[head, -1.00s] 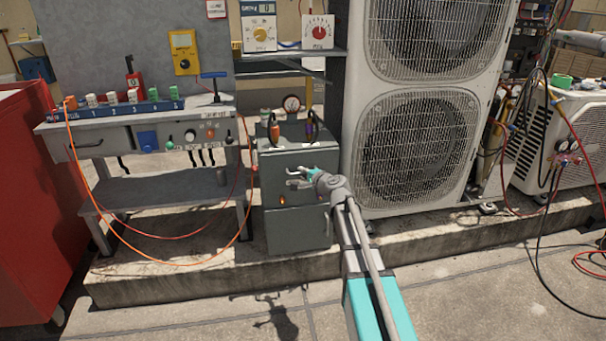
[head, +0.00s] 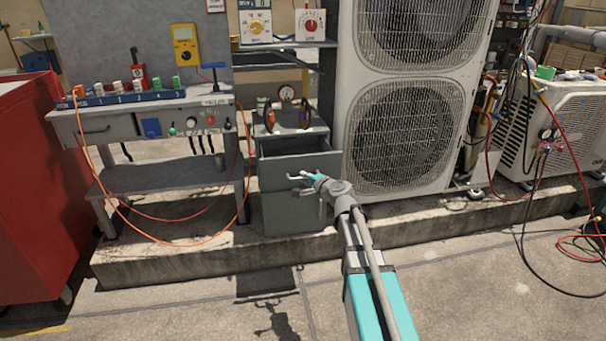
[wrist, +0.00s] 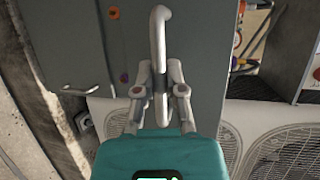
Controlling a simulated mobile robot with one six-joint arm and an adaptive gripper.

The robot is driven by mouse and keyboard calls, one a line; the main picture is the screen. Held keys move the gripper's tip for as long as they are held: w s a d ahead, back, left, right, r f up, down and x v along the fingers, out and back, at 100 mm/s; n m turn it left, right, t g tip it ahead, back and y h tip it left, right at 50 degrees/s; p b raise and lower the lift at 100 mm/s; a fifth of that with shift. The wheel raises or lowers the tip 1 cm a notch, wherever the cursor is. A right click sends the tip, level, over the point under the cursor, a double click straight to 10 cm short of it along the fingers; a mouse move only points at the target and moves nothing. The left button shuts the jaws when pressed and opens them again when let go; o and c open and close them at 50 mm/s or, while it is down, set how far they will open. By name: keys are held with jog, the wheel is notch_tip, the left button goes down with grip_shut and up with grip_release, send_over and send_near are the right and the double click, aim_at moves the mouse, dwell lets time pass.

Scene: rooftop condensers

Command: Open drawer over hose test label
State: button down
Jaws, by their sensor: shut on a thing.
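The grey cabinet (head: 285,215) stands between the workbench and the large condenser. Its upper drawer (head: 285,170) is pulled out, and its inside shows from above in the head view. My gripper (head: 297,183) is at the front of this drawer. In the wrist view my gripper (wrist: 160,92) is shut on the drawer's curved grey handle (wrist: 159,40), with a finger on each side of it. The lower compartment of the cabinet stays closed, and its handle (wrist: 85,90) shows at the left of the wrist view. I cannot read any hose test label.
The workbench (head: 130,125) with hanging orange cables is left, the tall condenser (head: 405,140) close right.

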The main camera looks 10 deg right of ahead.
jog(key=shift+s, duration=0.8)
jog(key=c, duration=0.7)
grip_release()
jog(key=shift+w, duration=0.1)
